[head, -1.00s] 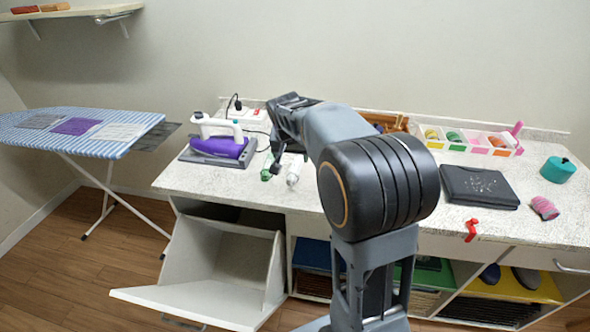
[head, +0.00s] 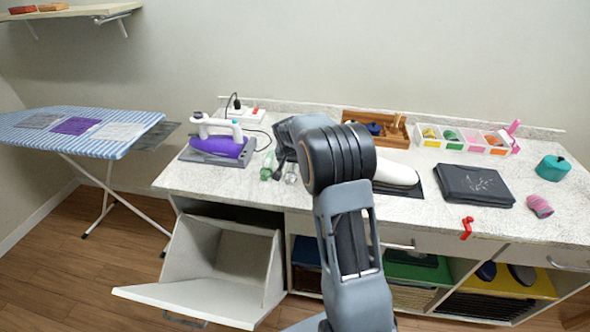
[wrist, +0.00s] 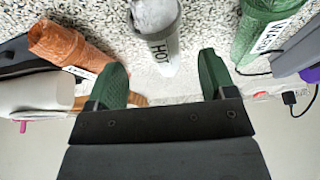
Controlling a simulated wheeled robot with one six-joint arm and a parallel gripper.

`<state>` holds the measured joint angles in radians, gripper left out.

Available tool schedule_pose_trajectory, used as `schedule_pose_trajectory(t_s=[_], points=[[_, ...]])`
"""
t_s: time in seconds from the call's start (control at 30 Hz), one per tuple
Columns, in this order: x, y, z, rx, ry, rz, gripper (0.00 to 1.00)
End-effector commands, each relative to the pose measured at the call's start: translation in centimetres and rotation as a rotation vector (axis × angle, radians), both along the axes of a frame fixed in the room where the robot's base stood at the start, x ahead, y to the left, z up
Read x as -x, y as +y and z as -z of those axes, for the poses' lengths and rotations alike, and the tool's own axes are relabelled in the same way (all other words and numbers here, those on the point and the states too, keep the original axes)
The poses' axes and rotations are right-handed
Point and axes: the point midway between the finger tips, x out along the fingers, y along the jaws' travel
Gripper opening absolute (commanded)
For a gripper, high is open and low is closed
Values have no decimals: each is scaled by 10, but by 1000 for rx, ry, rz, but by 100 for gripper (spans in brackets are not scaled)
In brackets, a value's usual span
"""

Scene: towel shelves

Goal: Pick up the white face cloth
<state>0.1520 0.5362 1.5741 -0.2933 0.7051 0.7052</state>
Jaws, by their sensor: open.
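The white face cloth (head: 118,132) lies flat on the blue-striped ironing board (head: 60,142) at the left of the head view. It is to the right of a purple cloth (head: 76,126) and a grey cloth (head: 38,121). My gripper (wrist: 162,85) is open, its two green fingertips apart with nothing held between them. It is over the worktop, well to the right of the board, and mostly hidden behind my arm in the head view. The face cloth is not visible in the wrist view.
An open tilt-out bin (head: 215,270) juts out below.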

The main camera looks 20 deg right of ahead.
Motion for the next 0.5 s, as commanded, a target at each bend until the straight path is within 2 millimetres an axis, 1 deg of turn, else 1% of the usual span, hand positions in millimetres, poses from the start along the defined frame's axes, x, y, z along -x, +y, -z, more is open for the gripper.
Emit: schedule_pose_trajectory(t_s=[0.1, 0.23, 0.33, 0.5], points=[[-5, -3, 15, -1, 6, 0, 77], [-10, -6, 31, 0, 4, 1, 77], [-12, -8, 37, 0, 1, 0, 77], [-13, -8, 40, -1, 1, 0, 77]])
